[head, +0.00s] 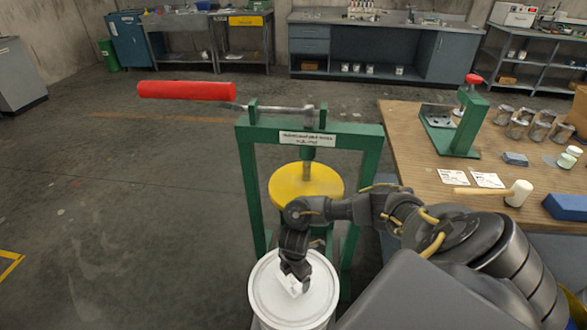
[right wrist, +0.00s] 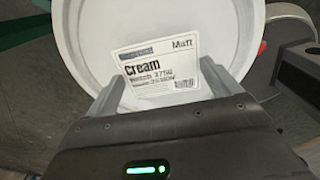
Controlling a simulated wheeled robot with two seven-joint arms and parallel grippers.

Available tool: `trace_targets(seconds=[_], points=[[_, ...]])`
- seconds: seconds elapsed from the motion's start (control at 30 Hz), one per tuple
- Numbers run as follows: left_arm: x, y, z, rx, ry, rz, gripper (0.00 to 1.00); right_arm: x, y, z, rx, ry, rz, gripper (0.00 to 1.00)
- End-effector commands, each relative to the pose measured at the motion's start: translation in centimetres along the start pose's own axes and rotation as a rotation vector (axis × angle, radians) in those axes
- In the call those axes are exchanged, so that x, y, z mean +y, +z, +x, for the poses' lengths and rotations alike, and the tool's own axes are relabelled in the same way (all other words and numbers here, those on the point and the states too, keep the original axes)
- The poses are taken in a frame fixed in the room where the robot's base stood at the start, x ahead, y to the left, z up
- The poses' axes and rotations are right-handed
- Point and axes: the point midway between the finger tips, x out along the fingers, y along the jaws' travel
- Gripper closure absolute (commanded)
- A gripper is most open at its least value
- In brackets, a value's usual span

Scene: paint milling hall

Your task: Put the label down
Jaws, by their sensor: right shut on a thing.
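My right gripper (head: 296,272) is shut on a white label, with its fingers pointing down over the top of a white pail (head: 262,302). In the right wrist view the label (right wrist: 160,68) sits between the two fingertips (right wrist: 157,88) and reads "Matt" and "Cream". Behind it is the pale round top of the pail (right wrist: 95,40). I cannot tell whether the label touches the pail. In the head view the label (head: 292,286) is mostly hidden by the fingers. My left gripper is not in view.
A green press frame (head: 367,160) with a yellow plate (head: 285,187) and red handle (head: 186,91) stands just behind the pail. Floor at left is clear.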

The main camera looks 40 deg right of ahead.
Motion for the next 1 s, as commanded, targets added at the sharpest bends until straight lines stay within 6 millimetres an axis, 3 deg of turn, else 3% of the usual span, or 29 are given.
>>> trace_targets(seconds=[0.2, 0.63, 0.67, 0.7, 1.0], points=[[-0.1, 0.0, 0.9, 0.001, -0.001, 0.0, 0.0, 0.1, -0.1, 3.1, 0.0, -0.002, 0.001, 0.32], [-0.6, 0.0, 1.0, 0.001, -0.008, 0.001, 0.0, 0.1, -0.1, 3.6, 0.0, -0.001, 0.0, 0.32], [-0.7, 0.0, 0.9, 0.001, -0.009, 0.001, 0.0, 0.1, -0.1, 3.5, 0.0, 0.0, 0.0, 0.07], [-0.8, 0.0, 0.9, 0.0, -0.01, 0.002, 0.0, 0.1, -0.1, 3.5, 0.0, 0.0, 0.0, 0.02], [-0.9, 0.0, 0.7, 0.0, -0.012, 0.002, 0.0, 0.1, -0.1, 3.1, 0.0, 0.0, -0.001, 0.0]])
